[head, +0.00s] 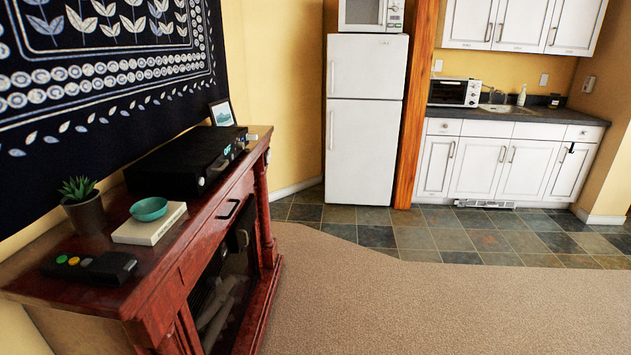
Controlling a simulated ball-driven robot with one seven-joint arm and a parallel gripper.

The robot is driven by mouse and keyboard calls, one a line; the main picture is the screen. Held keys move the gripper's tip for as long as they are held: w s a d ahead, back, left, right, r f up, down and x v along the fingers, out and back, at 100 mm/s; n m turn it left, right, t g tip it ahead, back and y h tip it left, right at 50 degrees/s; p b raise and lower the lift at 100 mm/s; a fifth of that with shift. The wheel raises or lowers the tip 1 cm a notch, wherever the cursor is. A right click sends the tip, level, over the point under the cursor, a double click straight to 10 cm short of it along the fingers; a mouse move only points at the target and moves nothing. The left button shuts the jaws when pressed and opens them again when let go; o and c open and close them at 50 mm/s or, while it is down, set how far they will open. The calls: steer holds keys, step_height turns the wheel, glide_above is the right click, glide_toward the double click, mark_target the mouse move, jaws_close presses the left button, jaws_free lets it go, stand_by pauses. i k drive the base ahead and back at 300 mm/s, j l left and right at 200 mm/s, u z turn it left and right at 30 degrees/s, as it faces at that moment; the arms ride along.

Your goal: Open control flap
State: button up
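No part is clearly marked as the control flap. A dark red wooden fireplace cabinet (165,262) stands along the left wall. Its upper front has a closed-looking panel with a black bar handle (228,209), which may be the flap. Below it is a dark glass front (222,290) with pale logs behind it. A black box-shaped device (185,164) with a small lit display on its front sits on the cabinet top. My gripper is not in view.
On the cabinet top are a potted plant (83,208), a teal bowl (149,208) on a pale book (148,228), a black device with coloured buttons (90,266) and a picture frame (222,113). Carpet (420,305) right of the cabinet is clear. A white fridge (364,125) stands beyond.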

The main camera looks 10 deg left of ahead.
mark_target(238, 233)
steer(key=i+l+u, duration=0.1)
steer(key=i+u, duration=0.25)
steer(key=i, duration=0.2)
steer(key=i+l+u, duration=0.35)
steer(key=i, duration=0.15)
steer(key=i+l+u, duration=0.3)
steer(key=i, duration=0.2)
steer(key=i+l+u, duration=0.2)
steer(key=i, duration=0.2)
steer(key=i+l+u, duration=0.1)
steer(key=i, duration=0.35)
steer(key=i+l+u, duration=0.1)
steer(key=i+l, duration=0.15)
steer(key=i, duration=0.2)
